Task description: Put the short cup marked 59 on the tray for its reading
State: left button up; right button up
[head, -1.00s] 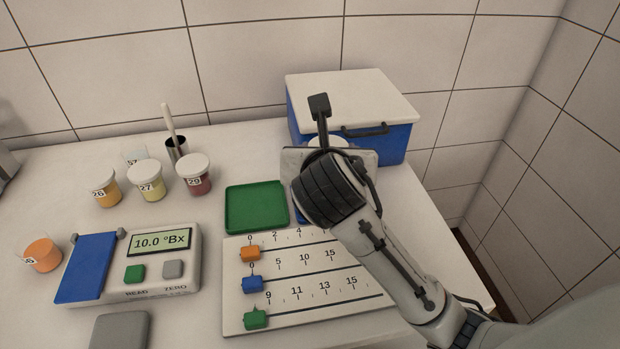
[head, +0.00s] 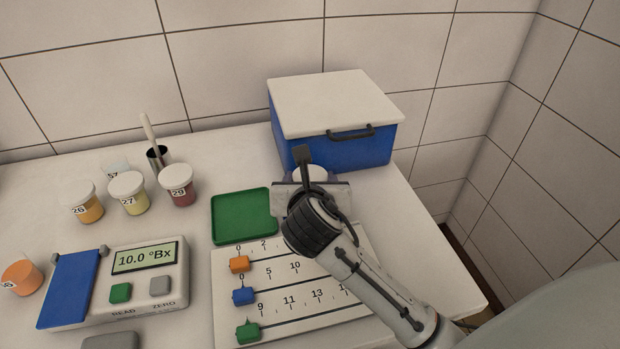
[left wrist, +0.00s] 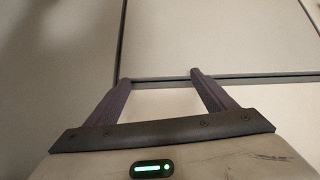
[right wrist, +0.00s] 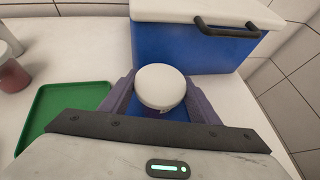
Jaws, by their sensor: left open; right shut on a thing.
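A cup with a round white lid (right wrist: 160,87) is between the fingers of my right gripper (right wrist: 160,80), which is shut on it. Its lid also shows in the head view (head: 310,173). A mark on its side is partly seen in the right wrist view, but I cannot read its number. The green tray (head: 241,237) is empty and lies just left of my right gripper; it also shows in the right wrist view (right wrist: 45,118). My left gripper (left wrist: 160,76) is open and empty in its wrist view, before a tiled wall.
A blue cooler (head: 360,152) with a white lid stands behind the right gripper. Lidded cups marked 26 (head: 92,210), 27 (head: 134,206) and 29 (head: 184,198) stand at left. A meter (head: 145,293) reads 10.0 °Bx. A slider board (head: 275,318) lies in front.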

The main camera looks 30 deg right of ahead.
jog(key=shift+f, duration=0.1)
jog(key=o, duration=1.1)
jog(key=shift+r, duration=0.2)
jog(key=v, duration=1.2)
jog(key=shift+f, duration=0.1)
